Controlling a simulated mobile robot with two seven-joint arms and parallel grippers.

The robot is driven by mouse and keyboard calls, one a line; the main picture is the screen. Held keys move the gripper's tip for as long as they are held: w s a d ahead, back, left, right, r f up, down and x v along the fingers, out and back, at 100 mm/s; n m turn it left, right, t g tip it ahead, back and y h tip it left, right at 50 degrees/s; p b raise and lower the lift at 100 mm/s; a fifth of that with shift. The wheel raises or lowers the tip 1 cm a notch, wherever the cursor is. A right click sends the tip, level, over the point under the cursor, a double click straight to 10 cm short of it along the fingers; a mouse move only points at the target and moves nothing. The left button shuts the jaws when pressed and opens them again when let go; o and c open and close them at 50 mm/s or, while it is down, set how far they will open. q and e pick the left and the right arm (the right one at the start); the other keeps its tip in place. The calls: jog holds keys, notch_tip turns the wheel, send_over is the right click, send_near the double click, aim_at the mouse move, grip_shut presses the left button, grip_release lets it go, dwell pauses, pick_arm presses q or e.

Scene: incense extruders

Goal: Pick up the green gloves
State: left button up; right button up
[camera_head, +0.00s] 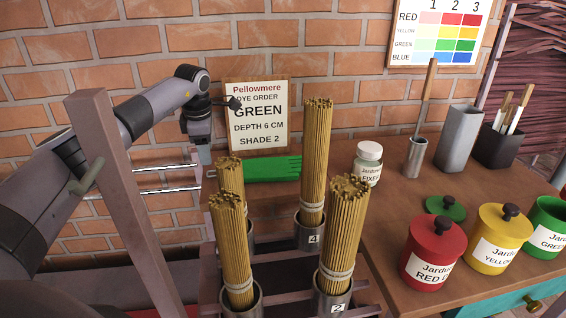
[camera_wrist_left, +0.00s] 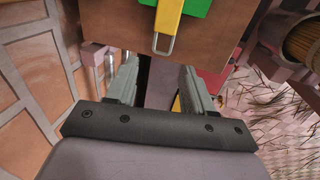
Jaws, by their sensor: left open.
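The green gloves (camera_head: 262,169) lie at the back left of the wooden table, by the brick wall, behind the bundles of sticks. My left gripper (camera_head: 206,158) points down by the gloves' left end. In the wrist view its fingers (camera_wrist_left: 158,66) are apart with nothing between them. My right gripper is not in view.
Several stick bundles (camera_head: 316,160) stand in metal cups in front of the gloves. A fixer jar (camera_head: 368,164) stands to their right. Red (camera_head: 433,250), yellow (camera_head: 497,238) and green (camera_head: 548,226) dye pots line the right front. An order sign (camera_head: 257,116) is behind the gloves.

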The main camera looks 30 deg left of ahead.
aim_at(213, 178)
pick_arm(q)
jog(key=f, duration=0.3)
jog(key=w+f+b, duration=0.1)
jog(key=f, duration=0.2)
jog(key=shift+w+a+f, duration=0.15)
jog(key=shift+a+f, duration=0.05)
jog(key=shift+f, duration=0.15)
grip_shut()
